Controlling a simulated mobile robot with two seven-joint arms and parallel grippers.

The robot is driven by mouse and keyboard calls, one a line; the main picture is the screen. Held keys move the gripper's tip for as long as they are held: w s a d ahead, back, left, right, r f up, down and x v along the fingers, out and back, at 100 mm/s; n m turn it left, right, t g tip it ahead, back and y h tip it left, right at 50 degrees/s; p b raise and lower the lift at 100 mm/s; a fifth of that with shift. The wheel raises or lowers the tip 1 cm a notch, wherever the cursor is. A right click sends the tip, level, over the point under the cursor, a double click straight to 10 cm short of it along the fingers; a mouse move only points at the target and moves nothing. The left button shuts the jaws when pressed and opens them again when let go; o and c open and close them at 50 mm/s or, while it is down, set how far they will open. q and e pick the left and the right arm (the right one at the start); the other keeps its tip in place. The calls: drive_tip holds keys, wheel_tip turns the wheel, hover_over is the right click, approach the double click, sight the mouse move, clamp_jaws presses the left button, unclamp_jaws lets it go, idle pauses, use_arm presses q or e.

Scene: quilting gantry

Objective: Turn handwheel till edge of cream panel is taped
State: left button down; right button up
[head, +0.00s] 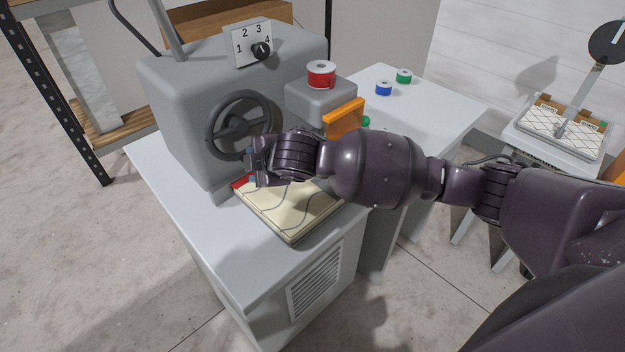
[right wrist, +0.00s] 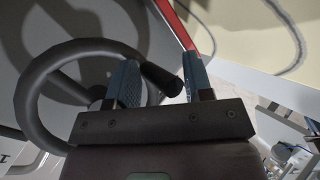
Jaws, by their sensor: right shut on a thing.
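The dark handwheel (head: 238,122) is on the front of the grey machine (head: 175,105). It also shows at the left of the right wrist view (right wrist: 35,90). My right gripper (head: 258,160) is at the wheel's lower right, its two fingers on either side of the wheel's dark handle (right wrist: 160,78), shut on it. The cream panel (head: 290,212) lies flat on the machine's table below the wheel, partly hidden by my right arm. A red strip (head: 240,182) runs along the panel's edge near the wheel, and also shows in the right wrist view (right wrist: 174,24). My left gripper is out of view.
A red tape spool (head: 321,75) sits on the machine, with an orange part (head: 345,116) below it. A numbered dial (head: 251,44) stands on top. Blue (head: 384,88) and green (head: 403,76) spools lie on the white table behind. A side stand holds quilted pieces (head: 560,125).

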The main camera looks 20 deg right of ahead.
drive_tip(key=shift+s+a+p, duration=0.3)
drive_tip(key=shift+a+p, duration=0.05)
drive_tip(key=shift+a, duration=0.35)
drive_tip(key=shift+s+a, duration=0.1)
drive_tip(key=shift+a, duration=0.05)
drive_tip(key=shift+a, duration=0.1)
